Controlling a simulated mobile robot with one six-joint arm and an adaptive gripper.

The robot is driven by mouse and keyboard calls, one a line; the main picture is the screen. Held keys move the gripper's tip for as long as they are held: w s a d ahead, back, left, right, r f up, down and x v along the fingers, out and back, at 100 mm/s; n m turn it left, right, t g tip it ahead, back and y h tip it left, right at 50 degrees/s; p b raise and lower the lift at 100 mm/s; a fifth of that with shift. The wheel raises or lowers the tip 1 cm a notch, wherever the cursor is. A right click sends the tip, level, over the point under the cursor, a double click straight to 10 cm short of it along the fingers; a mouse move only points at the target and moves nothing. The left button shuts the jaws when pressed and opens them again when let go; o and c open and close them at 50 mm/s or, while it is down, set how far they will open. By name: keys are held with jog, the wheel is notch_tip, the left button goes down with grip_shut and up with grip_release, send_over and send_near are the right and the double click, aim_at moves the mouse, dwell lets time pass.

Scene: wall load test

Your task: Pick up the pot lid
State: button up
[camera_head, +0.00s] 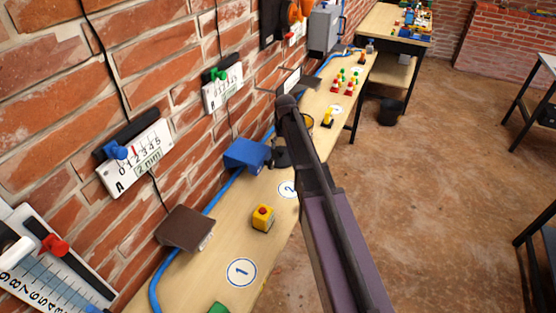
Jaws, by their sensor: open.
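I cannot make out a pot lid in this view; my dark arm hides part of the bench. My gripper (280,156) shows as a small dark shape beyond the arm, low over the bench beside a blue box (246,154). It is open, and I see nothing held in it. Whether it touches the blue box or the bench is not clear.
The floor at right is mostly clear around a black bin (391,112).

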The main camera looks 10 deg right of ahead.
aim_at(281, 150)
jog(key=shift+a+f+b, duration=0.15)
jog(key=shift+f+b, duration=0.45)
jog(key=shift+f, duration=0.3)
jog(key=shift+w+f+b, duration=0.1)
jog(key=shift+f+b, duration=0.85)
grip_shut()
